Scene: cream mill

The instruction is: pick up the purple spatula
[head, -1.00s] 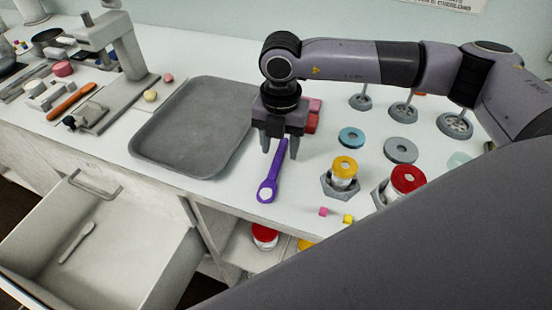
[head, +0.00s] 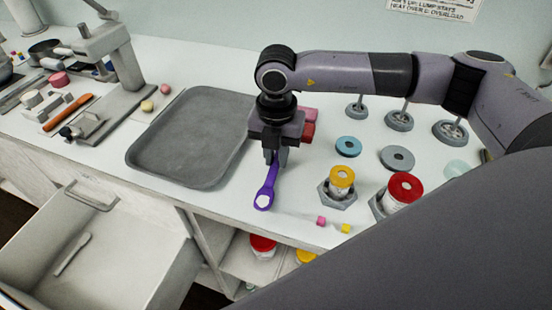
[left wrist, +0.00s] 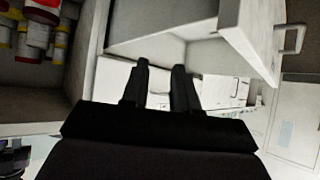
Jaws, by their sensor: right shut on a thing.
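The purple spatula (head: 266,196) lies on the white counter, its pale-centred round end toward the front edge. My right gripper (head: 276,160) points down over its handle, and its fingers are shut on the handle. The upper part of the handle is hidden between the fingers. The spatula appears at or very near the counter surface; I cannot tell whether it is lifted. My left gripper (left wrist: 160,88) shows in the left wrist view, with its two fingers apart and nothing between them, near an open drawer.
A grey tray (head: 150,165) lies left of the spatula. Right of it stand a yellow-lidded jar (head: 341,178), a red-lidded jar (head: 404,188) and grey and blue rings. Small pink (head: 321,221) and yellow (head: 346,229) cubes lie near the front edge. An open drawer (head: 130,250) juts out at lower left.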

